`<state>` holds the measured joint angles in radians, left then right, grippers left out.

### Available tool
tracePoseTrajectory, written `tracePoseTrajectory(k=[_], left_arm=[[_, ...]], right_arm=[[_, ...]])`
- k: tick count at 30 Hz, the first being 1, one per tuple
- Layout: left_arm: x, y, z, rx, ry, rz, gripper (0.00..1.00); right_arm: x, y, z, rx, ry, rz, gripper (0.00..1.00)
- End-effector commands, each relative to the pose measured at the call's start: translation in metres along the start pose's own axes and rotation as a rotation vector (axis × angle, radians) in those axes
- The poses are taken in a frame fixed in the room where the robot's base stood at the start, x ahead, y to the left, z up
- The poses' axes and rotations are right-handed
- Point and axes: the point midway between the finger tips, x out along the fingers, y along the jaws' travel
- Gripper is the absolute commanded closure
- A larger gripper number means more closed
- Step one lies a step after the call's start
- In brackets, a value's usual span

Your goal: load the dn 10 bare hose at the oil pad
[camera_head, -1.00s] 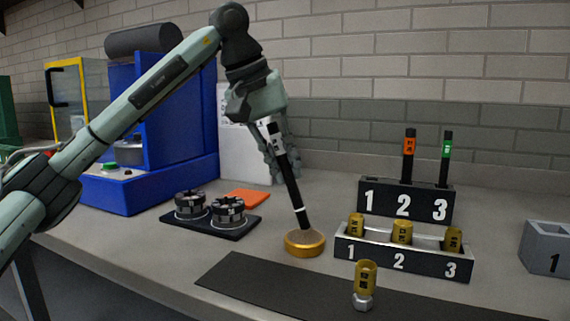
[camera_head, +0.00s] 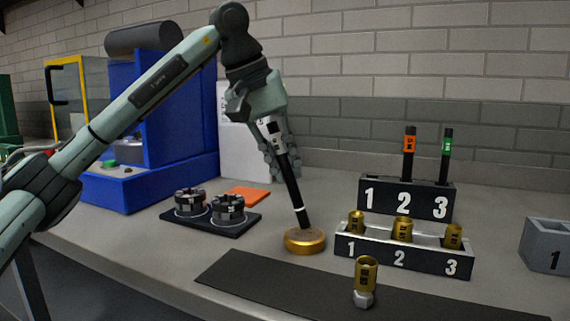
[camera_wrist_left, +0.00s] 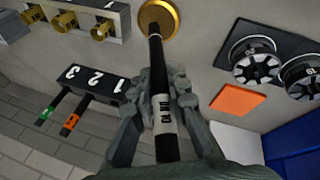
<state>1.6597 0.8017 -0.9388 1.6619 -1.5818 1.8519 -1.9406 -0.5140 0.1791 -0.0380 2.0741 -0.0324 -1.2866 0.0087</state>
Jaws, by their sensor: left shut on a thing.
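My left gripper (camera_head: 280,150) is shut on a black hose (camera_head: 292,190) with a white label near its upper end and a thin white band near its lower end. The hose is slightly tilted. Its lower end is at the round golden oil pad (camera_head: 305,241) on the bench; I cannot tell if it touches. In the left wrist view the gripper (camera_wrist_left: 157,100) grips the hose (camera_wrist_left: 158,75) around its labelled part, and the hose end overlaps the pad (camera_wrist_left: 160,18). My right gripper is not in view.
A hose rack (camera_head: 375,196) numbered 1 to 3 holds an orange-banded hose (camera_head: 409,155) and a green-banded hose (camera_head: 445,157). A fitting tray (camera_head: 370,253) holds three brass fittings. Another fitting (camera_head: 366,277) stands on a dark mat (camera_head: 260,283). Two die sets (camera_head: 228,209) and a blue machine (camera_head: 190,140) are left.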

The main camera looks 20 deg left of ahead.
Motion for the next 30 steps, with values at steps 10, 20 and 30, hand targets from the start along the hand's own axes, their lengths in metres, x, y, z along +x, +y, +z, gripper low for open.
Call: tracePoseTrajectory(k=[10, 20, 30], left_arm=[[0.0041, -0.0015, 0.0011, 0.0, 0.0, 0.0, 1.0], [0.0077, -0.0028, 0.0021, 0.0, 0.001, 0.0, 1.0], [0.01, -0.0036, 0.0028, 0.0, 0.0, 0.0, 1.0]], right_arm=[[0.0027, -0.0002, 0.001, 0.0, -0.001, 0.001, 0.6], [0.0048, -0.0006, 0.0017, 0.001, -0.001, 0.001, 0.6], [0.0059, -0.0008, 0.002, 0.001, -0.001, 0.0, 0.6]])
